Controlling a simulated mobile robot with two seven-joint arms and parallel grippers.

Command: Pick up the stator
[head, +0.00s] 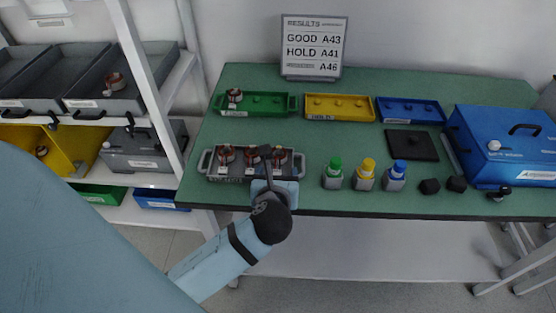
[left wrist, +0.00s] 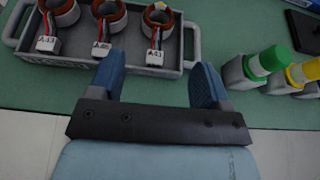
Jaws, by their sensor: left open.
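Three copper-wound stators stand in a grey tray (head: 214,177) at the front left of the green table: a left one (head: 226,154), a middle one (head: 250,153) and a right one (head: 279,155). My left gripper (head: 268,160) is over the tray's front edge, near the right stator. In the left wrist view its blue fingers (left wrist: 155,76) are spread and empty, with the right stator (left wrist: 160,18) ahead between them. My right gripper is out of view.
Behind are a green tray (head: 265,112) with one stator (head: 235,96), a yellow tray (head: 340,115) and a blue tray (head: 408,121). A results sign (head: 313,47) stands at the back. Bottles with green (head: 333,174), yellow and blue caps stand right of the gripper.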

